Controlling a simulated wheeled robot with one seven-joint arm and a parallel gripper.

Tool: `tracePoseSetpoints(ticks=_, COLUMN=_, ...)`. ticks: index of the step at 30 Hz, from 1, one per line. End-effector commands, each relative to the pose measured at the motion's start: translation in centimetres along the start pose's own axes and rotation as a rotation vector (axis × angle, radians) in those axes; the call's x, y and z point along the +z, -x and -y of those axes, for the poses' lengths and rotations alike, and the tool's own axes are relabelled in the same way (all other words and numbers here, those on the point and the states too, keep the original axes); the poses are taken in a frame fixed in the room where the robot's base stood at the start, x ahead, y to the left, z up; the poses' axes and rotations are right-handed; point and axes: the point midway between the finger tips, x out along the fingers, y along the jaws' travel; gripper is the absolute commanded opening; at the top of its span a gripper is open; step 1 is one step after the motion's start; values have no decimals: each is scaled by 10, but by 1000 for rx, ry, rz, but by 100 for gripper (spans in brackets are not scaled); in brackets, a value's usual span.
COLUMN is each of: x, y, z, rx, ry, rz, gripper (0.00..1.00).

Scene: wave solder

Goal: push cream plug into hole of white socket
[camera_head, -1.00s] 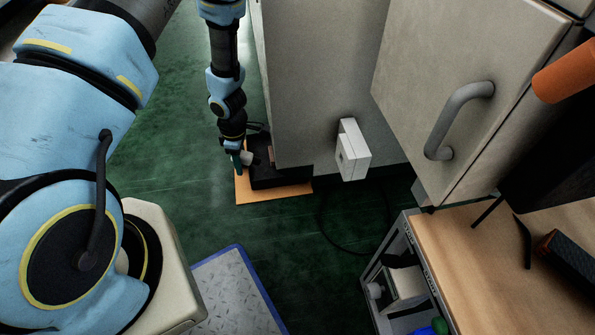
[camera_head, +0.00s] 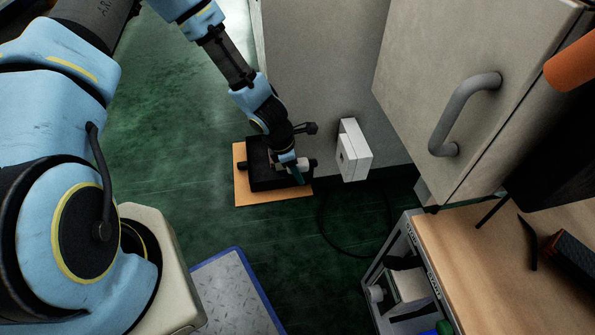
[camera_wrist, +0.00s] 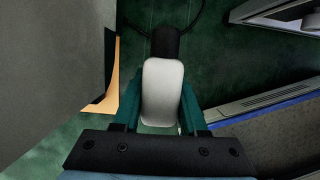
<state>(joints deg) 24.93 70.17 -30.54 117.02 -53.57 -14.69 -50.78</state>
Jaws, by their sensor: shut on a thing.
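The white socket (camera_head: 353,150) is a box on the lower side of the grey cabinet, in the middle of the head view, with a small dark opening on its left-hand face. My gripper (camera_head: 296,168) is to the left of the socket and apart from it, above the orange board. In the wrist view my gripper (camera_wrist: 160,115) is shut on the cream plug (camera_wrist: 163,90), with a teal finger on each side. The plug's far end meets a black part (camera_wrist: 165,42). The plug also shows small and partly hidden in the head view (camera_head: 303,163).
A black box (camera_head: 262,180) lies on the orange board (camera_head: 246,200) on the green floor. A black cable loops on the floor below the socket. The cabinet door with its grey handle (camera_head: 466,110) and a wooden bench (camera_head: 480,270) stand at right.

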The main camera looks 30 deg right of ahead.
Motion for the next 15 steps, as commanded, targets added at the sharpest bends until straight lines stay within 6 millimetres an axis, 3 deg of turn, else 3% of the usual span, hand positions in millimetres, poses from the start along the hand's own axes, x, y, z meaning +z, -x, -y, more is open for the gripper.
tracePoseSetpoints(ticks=8, x=2, y=5, z=0, rx=1, ry=2, rz=2, gripper=0)
tracePoseSetpoints(ticks=15, x=21, y=-2, z=0, rx=1, ry=-2, rz=2, gripper=0)
